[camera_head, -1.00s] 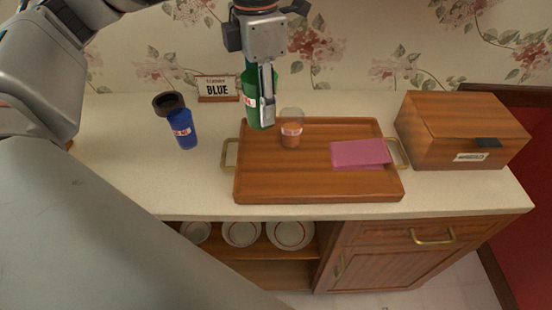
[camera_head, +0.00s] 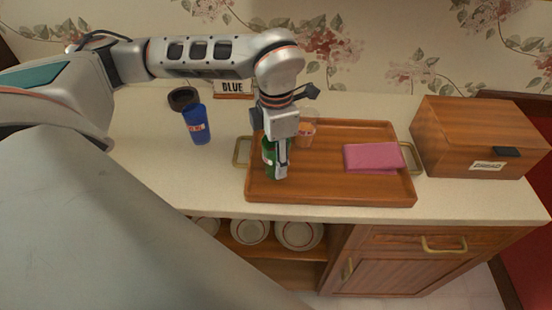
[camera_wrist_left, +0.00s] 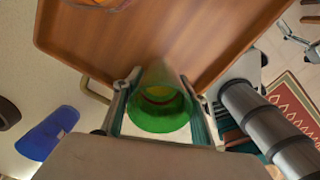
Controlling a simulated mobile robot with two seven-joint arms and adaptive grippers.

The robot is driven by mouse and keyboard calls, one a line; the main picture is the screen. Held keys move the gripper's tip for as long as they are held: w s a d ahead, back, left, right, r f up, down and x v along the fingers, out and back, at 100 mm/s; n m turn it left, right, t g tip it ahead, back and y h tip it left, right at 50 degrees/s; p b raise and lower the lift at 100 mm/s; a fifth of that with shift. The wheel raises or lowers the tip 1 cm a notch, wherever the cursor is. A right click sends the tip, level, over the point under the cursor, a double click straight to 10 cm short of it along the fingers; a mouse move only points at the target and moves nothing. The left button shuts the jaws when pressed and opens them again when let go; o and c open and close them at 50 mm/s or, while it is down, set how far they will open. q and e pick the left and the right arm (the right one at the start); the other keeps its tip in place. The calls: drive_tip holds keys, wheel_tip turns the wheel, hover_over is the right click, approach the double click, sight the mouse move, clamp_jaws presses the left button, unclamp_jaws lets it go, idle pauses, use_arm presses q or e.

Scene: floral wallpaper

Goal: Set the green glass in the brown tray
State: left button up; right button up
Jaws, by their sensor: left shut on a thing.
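The green glass (camera_head: 268,158) is between the fingers of my left gripper (camera_head: 276,165), which is shut on it. In the head view the glass is over the left part of the brown tray (camera_head: 340,185); I cannot tell whether its base touches the tray floor. In the left wrist view the green glass (camera_wrist_left: 160,108) sits between the two fingers (camera_wrist_left: 163,110), with the tray (camera_wrist_left: 200,30) beyond it. The fingers hide part of the glass in the head view. My right gripper is not in view.
In the tray are a clear glass with orange-brown contents (camera_head: 305,135) and a folded pink cloth (camera_head: 372,157). A wooden box (camera_head: 475,140) is at the right. The tray's front middle is clear.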

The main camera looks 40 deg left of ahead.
use_arm(q)
drive_tip(key=shift+f, duration=0.3)
drive_tip(key=shift+f, duration=0.2)
drive_tip(key=o, duration=1.3)
wheel_tip(320, 180, up, 12)
drive_tip(key=shift+r, duration=0.2)
drive_tip(key=shift+s+f, duration=0.1)
